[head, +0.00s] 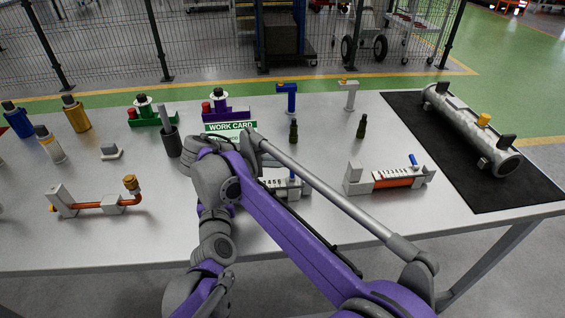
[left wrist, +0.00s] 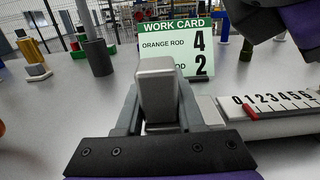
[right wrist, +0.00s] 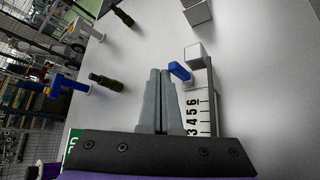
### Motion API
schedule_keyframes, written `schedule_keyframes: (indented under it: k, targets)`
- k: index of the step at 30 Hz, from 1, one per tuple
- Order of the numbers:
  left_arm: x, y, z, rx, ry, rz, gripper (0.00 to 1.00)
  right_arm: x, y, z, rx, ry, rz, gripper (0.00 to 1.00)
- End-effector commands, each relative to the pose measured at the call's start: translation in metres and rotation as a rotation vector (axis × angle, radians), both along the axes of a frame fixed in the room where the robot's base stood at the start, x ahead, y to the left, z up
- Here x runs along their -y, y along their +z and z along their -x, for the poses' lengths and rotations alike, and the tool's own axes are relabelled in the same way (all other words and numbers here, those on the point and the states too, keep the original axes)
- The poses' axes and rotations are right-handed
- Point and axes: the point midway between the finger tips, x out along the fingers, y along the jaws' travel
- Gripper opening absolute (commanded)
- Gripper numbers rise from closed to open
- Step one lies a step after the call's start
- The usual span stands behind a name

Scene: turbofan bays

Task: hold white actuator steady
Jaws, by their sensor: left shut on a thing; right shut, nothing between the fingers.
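The white actuator (head: 290,187) lies mid-table, partly hidden behind my arm in the head view. In the left wrist view, my left gripper (left wrist: 158,100) is shut on its light grey end block (left wrist: 158,72). Its numbered scale (left wrist: 272,112) runs off to the right, with a red mark near 0. In the right wrist view, my right gripper (right wrist: 160,78) is shut and empty, beside the scale's high-number end (right wrist: 197,112). A blue lever (right wrist: 179,71) stands just past the fingertips, near a white end block (right wrist: 195,54). Neither set of fingertips shows in the head view.
A work card (head: 231,129) stands behind. A second scaled unit with a red-orange rod (head: 392,182) is to the right; an orange-rod unit (head: 98,206) is to the left. Dark green bottle-shaped parts (head: 361,126) and a large cylinder on a black mat (head: 470,130) lie beyond.

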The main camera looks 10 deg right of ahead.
Motion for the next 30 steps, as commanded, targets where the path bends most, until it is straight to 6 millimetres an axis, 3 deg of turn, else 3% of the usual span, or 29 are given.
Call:
schedule_keyframes:
  k: [8,21,30]
  targets:
    - [0.0,0.0,0.0,0.0,0.0,0.001,0.0,-0.018,0.01,0.008,0.0,0.004,-0.001,0.0]
    - [0.0,0.0,0.0,0.0,0.0,0.001,0.0,-0.084,0.052,0.041,-0.001,0.003,0.0,0.0]
    - [0.0,0.0,0.0,0.001,0.0,0.001,0.0,-0.094,0.059,0.046,0.0,0.0,0.0,0.0]
